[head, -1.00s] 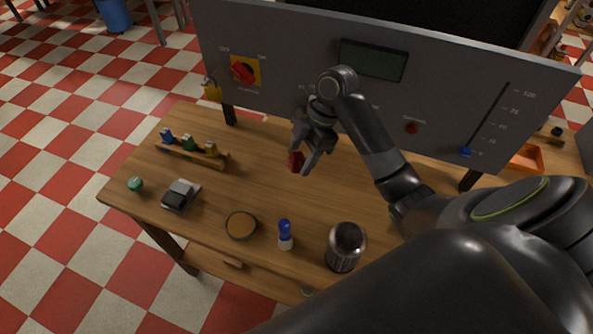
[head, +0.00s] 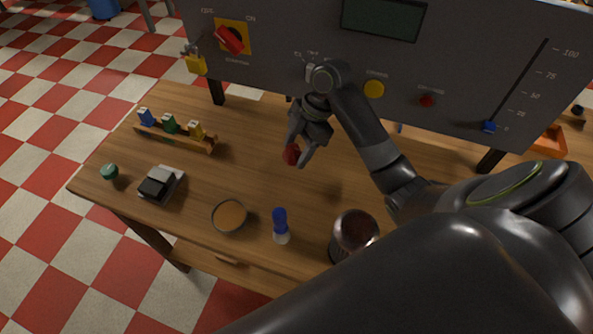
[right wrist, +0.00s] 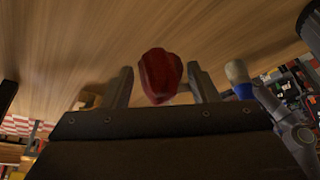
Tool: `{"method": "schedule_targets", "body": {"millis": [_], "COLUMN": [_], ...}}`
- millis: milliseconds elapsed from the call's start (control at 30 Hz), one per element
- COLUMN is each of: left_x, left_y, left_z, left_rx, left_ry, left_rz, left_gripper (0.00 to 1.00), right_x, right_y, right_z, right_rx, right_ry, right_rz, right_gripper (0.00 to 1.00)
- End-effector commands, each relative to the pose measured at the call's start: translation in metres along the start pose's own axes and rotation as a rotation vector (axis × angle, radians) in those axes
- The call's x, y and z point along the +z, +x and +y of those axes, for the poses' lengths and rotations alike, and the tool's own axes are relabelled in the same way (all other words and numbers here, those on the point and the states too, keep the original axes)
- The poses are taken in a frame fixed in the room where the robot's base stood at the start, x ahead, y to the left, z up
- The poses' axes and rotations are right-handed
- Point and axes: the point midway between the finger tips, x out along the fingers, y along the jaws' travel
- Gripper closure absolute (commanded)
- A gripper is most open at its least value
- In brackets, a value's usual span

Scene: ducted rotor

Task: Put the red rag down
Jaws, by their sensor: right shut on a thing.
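The red rag (head: 291,154) is a small crumpled bundle between the fingertips of my right gripper (head: 299,149). In the right wrist view the rag (right wrist: 160,76) shows between the two fingers (right wrist: 160,88), with the wooden table top behind it. My right gripper is shut on the rag and points down over the middle of the table (head: 330,195). The gap between rag and table is hard to judge, but the rag seems to hang above the wood. My left gripper is not in view.
A grey control panel (head: 300,60) stands along the back. A rack with colored pieces (head: 180,139), a black-and-grey block (head: 161,184), a green-topped item (head: 109,172), a round dish (head: 229,216), a blue-capped bottle (head: 280,227) and a dark metal can (head: 352,236) surround clear wood.

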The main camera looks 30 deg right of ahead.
Motion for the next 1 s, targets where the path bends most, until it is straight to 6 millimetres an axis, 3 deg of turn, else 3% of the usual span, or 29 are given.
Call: {"method": "schedule_targets", "body": {"millis": [100,333,500,867,900,1000], "left_x": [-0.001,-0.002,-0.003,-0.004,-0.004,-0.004], "left_y": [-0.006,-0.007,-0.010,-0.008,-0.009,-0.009], "left_z": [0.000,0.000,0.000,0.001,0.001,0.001], "left_rx": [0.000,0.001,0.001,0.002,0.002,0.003], "left_ry": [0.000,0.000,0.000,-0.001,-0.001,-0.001], "left_rz": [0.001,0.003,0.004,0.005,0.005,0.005], "left_gripper": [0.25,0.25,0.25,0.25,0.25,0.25], "right_x": [0.007,0.014,0.023,0.026,0.026,0.026], "right_y": [0.018,0.035,0.057,0.063,0.063,0.063], "right_z": [-0.002,-0.001,-0.002,-0.001,-0.001,-0.001], "right_rx": [-0.007,-0.004,-0.006,-0.003,-0.003,-0.003], "right_ry": [0.004,0.004,0.005,0.002,0.002,0.002], "right_rz": [0.001,0.001,0.002,0.000,0.000,0.000], "right_gripper": [0.69,0.69,0.69,0.69,0.43,0.29]}}
